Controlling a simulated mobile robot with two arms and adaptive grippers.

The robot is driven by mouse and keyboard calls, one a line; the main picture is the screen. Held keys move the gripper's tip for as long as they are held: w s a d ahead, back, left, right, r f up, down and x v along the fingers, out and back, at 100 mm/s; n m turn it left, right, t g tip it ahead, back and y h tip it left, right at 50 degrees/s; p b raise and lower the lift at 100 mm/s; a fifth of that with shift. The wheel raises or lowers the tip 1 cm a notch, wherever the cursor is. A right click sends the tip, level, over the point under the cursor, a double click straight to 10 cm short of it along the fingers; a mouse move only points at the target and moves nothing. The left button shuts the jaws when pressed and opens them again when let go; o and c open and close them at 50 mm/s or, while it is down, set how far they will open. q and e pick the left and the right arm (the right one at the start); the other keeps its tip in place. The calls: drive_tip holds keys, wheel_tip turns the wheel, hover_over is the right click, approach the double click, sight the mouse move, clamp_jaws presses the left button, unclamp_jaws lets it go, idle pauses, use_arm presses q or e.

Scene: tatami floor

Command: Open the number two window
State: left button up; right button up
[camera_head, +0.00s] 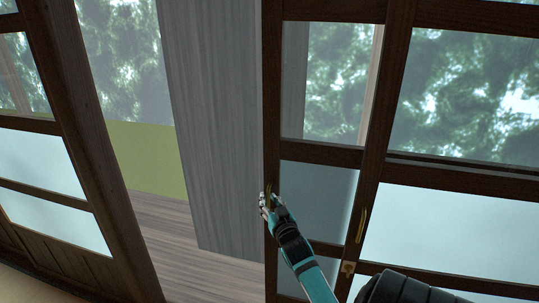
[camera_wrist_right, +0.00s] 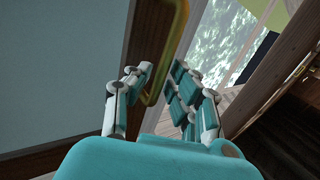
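A dark wood sliding window panel (camera_head: 319,153) stands in the middle of the head view, with clear glass above and frosted glass below. No number is visible on any window. My right gripper (camera_head: 268,199) is at the panel's left edge. In the right wrist view a brass handle (camera_wrist_right: 170,55) runs between the spread fingers of my right gripper (camera_wrist_right: 160,80). The fingers look open around it, and whether they touch it is hard to tell. A second brass handle (camera_head: 361,225) is on the frame to the right. My left gripper is out of view.
Another framed window (camera_head: 45,165) is at the left. Between it and the middle panel a gap shows a grey wooden pillar (camera_head: 215,120), a green wall (camera_head: 147,158) and a plank floor (camera_head: 165,225). Trees show outside.

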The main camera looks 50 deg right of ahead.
drive_tip(key=shift+s+a, duration=0.15)
drive_tip(key=v, duration=1.1)
drive_tip(key=shift+s, duration=0.3)
drive_tip(key=shift+a, duration=0.15)
